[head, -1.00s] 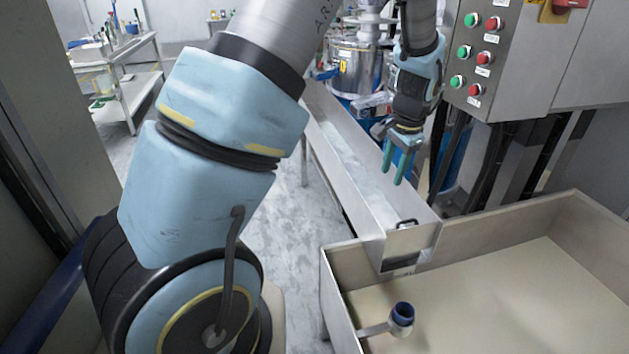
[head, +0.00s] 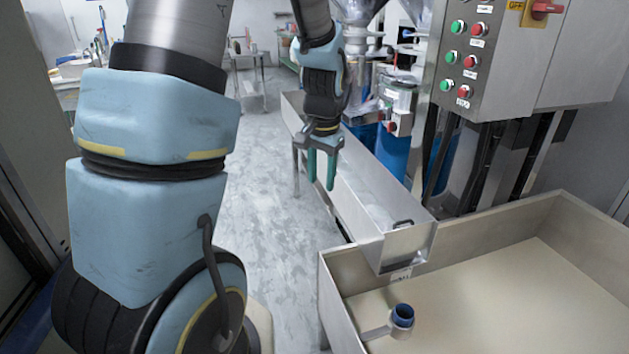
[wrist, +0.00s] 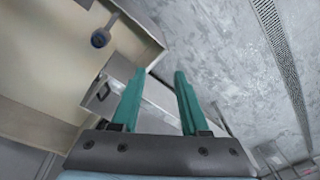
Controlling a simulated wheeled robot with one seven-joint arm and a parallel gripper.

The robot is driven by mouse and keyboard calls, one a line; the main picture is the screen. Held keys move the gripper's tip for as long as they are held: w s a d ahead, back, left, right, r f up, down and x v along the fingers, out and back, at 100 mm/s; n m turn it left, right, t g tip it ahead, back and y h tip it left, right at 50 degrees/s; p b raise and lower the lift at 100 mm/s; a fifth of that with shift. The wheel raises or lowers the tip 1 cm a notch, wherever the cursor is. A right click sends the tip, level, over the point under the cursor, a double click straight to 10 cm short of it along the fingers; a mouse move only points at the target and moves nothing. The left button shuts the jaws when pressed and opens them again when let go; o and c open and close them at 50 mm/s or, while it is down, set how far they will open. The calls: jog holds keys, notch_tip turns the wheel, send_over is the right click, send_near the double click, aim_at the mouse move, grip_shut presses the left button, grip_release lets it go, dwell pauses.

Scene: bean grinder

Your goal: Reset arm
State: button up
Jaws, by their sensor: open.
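My gripper (head: 321,170) has two teal fingers pointing down and apart, with nothing between them. In the head view it hangs in front of the long metal trough (head: 371,200), near its left edge. In the wrist view my open gripper (wrist: 158,95) shows its two fingers, with the trough (wrist: 155,112) and the grey floor (wrist: 235,70) behind them.
A large steel bin (head: 335,300) stands at the lower right, with a blue-rimmed cup-like part (head: 402,316) inside. A control box with green and red buttons (head: 500,60) is at the upper right. Open floor (head: 265,210) lies left of the trough.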

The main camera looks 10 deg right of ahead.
jog(key=shift+s+a, duration=0.15)
jog(key=shift+a, duration=0.35)
jog(key=s+a+r+n, duration=0.1)
jog(key=s+a+n, duration=0.2)
jog(key=a, duration=0.4)
jog(key=s+a+r+n, duration=0.1)
jog(key=s+a+n, duration=0.3)
jog(key=s+a, duration=0.2)
jog(key=shift+a+r, duration=0.25)
jog(key=shift+a, duration=0.6)
